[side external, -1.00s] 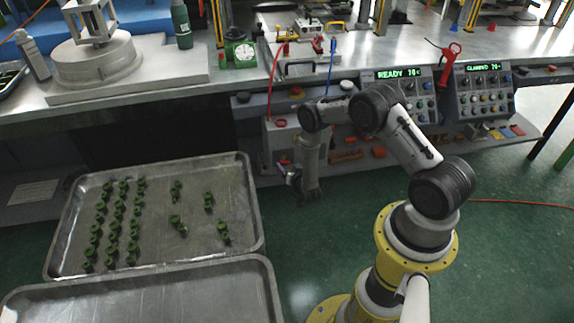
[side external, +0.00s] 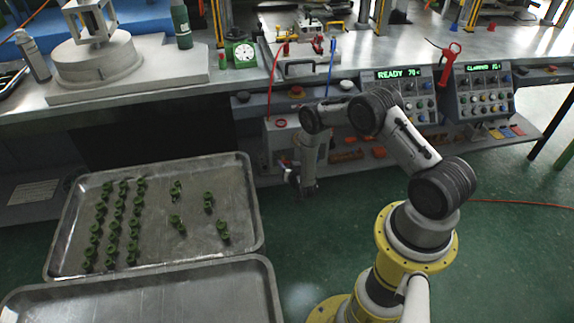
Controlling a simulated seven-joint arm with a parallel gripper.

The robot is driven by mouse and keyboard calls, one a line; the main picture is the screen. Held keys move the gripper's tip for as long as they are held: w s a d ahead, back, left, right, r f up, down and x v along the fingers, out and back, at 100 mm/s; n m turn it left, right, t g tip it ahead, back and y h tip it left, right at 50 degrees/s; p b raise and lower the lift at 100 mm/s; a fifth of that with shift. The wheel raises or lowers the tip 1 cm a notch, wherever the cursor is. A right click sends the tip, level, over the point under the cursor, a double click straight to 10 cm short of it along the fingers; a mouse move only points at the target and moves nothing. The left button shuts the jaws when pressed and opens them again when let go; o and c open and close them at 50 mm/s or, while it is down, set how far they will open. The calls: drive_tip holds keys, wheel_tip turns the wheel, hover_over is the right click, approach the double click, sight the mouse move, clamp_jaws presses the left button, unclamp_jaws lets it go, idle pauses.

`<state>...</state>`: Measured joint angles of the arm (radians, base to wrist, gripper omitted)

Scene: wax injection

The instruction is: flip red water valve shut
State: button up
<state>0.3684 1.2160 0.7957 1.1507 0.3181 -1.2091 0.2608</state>
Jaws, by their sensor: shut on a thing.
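My gripper (side external: 306,192) points down at the front of the bench, below the shelf edge and in front of a pale box (side external: 284,140). It is small and dark in this view. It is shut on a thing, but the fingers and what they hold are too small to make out. I cannot pick out the red water valve for certain. A red ring (side external: 281,123) shows on the pale box, above and left of my gripper, beside the lower end of a red hose (side external: 272,85).
A metal tray (side external: 250,220) with several green parts lies left of my gripper, and a second tray (side external: 265,290) lies nearer. Two control panels (side external: 482,92) and several orange blocks (side external: 348,156) are to the right. A red handle (side external: 449,62) stands at the bench edge.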

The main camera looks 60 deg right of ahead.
clamp_jaws()
drive_tip(key=shift+w+a+n+g+h, duration=0.15)
drive_tip(key=shift+n+g+h, duration=0.35)
drive_tip(key=shift+n, duration=0.5)
drive_tip(key=o, duration=1.2)
unclamp_jaws()
drive_tip(key=shift+o, duration=0.2)
drive_tip(key=v, duration=1.4)
